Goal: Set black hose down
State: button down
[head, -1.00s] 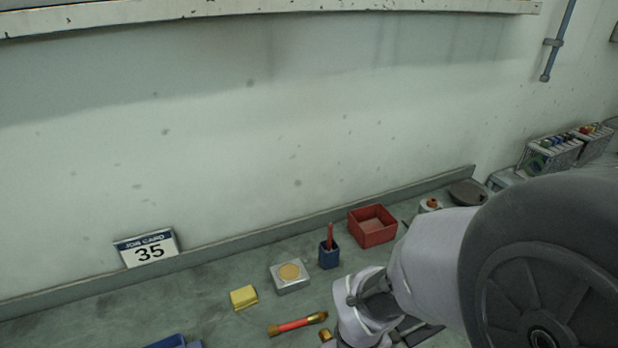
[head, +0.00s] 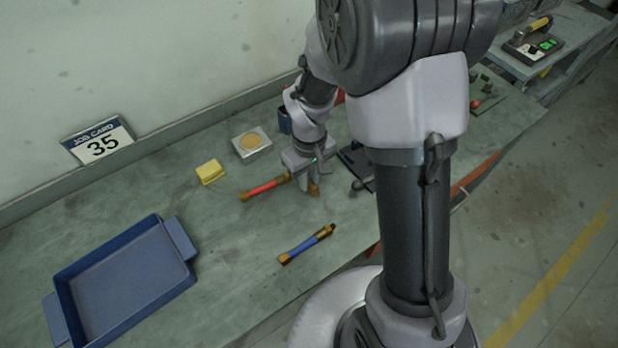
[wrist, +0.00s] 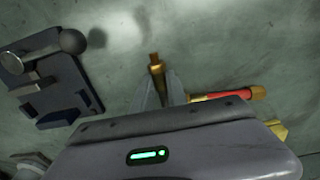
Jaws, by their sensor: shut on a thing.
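My gripper (head: 306,178) is low over the bench, just right of the red hose, with its fingers pointing down. It is shut on a hose with a brass end (head: 314,188). In the wrist view the brass end (wrist: 155,62) sticks out beyond the fingertips (wrist: 160,85), close to the bench. The rest of this hose is hidden by the fingers and gripper body, so its black part does not show. I cannot tell whether it touches the bench. The red hose (head: 266,188) lies beside it, and also shows in the wrist view (wrist: 225,96).
A blue hose (head: 308,244) lies nearer the front edge. A blue tray (head: 122,285) stands at left. A yellow block (head: 210,172), a silver box with a round tan top (head: 251,144) and a job card (head: 100,142) are behind. A dark fixture (wrist: 50,75) is close by.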

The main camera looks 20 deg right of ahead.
jog(key=shift+f, duration=0.2)
jog(key=c, duration=1.3)
grip_release()
jog(key=shift+r, duration=0.1)
